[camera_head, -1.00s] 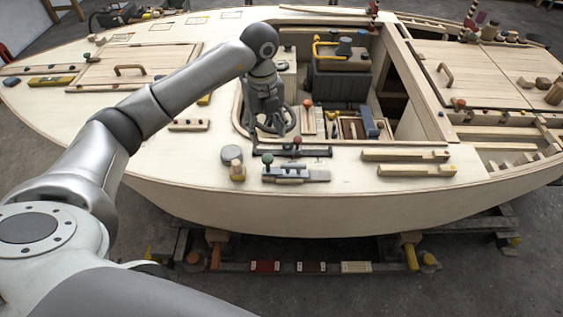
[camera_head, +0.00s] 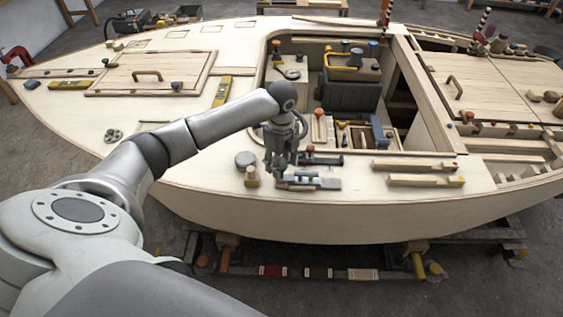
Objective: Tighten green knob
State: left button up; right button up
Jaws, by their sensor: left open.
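A grey metal clamp or vise (camera_head: 316,183) lies on the plywood deck (camera_head: 215,172) near the hull's front edge. The green knob at its left end, visible earlier, is now hidden behind my left gripper. My left gripper (camera_head: 279,170) comes from the left and points down over that left end, fingers apart and around the knob's spot. I cannot tell whether the fingers touch the knob. A second dark clamp with a red knob (camera_head: 310,148) sits just behind. My right gripper is out of view.
A grey round-topped post (camera_head: 245,160) stands close left of the gripper. Wooden bars (camera_head: 425,180) lie to the right. Behind is the open cockpit with a dark box (camera_head: 350,93).

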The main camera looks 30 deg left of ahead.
pick_arm(q)
jog(key=shift+f, duration=0.65)
